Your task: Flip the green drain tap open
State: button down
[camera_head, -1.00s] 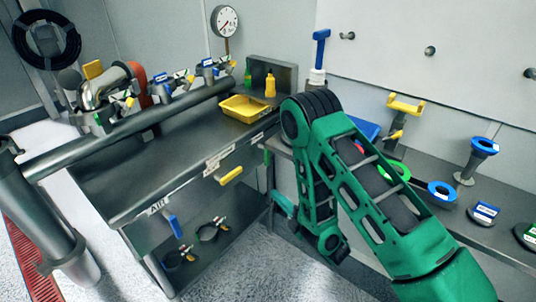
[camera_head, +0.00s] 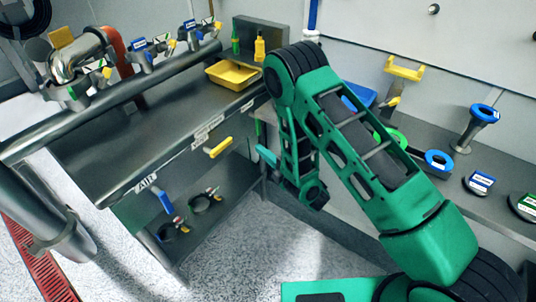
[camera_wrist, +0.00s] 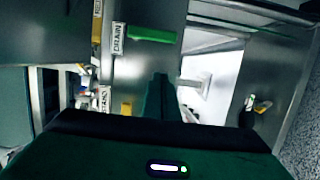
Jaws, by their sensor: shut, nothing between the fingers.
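The green drain tap handle (camera_wrist: 150,34) shows in the wrist view beside a white DRAIN label (camera_wrist: 118,40). It is a bar lying roughly sideways across the picture, on a grey metal panel. My gripper (camera_wrist: 157,78) is shut and empty, its dark green fingers pointing up the picture toward the handle. The fingertips appear just below the handle with a gap in the picture; how far apart they are in depth I cannot tell. In the head view a small green piece (camera_head: 257,128) at the bench's right end may be this tap; my arm stands close to it.
A yellow tap handle (camera_head: 217,147) and a blue one (camera_head: 165,202) by the AIR label are on the bench front. A yellow tray (camera_head: 232,75) sits on top. Clamps (camera_head: 203,201) lie on the lower shelf. Open floor lies in front.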

jog(key=w+a, duration=0.1)
jog(key=w, duration=0.6)
jog(key=shift+w, duration=0.2)
jog(key=shift+a, duration=0.1)
